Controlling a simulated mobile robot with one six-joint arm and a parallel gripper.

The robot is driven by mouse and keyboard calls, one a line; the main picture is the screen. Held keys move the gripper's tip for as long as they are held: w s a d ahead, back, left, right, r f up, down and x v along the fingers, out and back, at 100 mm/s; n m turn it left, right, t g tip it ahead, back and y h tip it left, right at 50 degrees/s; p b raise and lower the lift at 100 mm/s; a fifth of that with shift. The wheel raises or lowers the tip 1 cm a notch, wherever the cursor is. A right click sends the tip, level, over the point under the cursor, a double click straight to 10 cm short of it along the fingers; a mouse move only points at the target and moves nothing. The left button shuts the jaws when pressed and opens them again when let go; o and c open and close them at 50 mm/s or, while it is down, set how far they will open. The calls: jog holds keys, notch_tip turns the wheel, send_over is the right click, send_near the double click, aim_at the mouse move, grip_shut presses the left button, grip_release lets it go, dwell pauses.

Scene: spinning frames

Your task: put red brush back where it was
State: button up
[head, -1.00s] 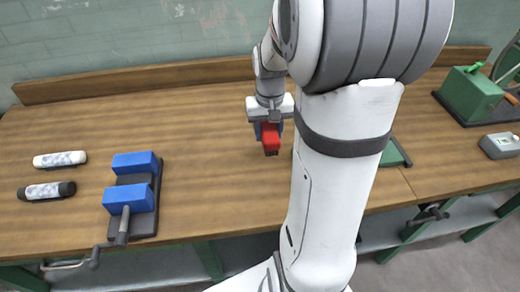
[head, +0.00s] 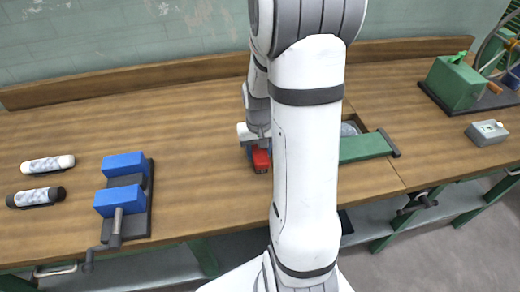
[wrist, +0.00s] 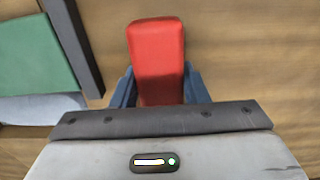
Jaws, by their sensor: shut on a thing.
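The red brush (head: 262,161) shows as a red block below my wrist, over the middle of the wooden bench. My gripper (head: 255,152) is shut on it. In the wrist view the red brush (wrist: 157,50) points away from the palm, with blue fingers (wrist: 160,88) on both sides. The far part of the brush is clear; its near end is hidden by the gripper body. I cannot tell whether it touches the bench.
A green panel with a dark bar (head: 366,147) lies just right of my arm, beside an opening. A blue vise (head: 122,199) and two cylinders (head: 48,164) are at left. A green box (head: 456,82) and a grey box (head: 486,133) are at right. Bare bench lies between vise and gripper.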

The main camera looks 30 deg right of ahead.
jog(key=shift+f, duration=0.2)
jog(key=o, duration=0.9)
jog(key=shift+o, duration=0.2)
jog(key=shift+r, duration=0.1)
notch_tip(320, 180, up, 12)
jog(key=s+a+r+n+t, duration=0.3)
jog(key=s+a+r, duration=0.2)
jog(key=s+a, duration=0.6)
jog(key=shift+s+a, duration=0.25)
jog(key=shift+s, duration=0.35)
jog(key=shift+r, duration=0.1)
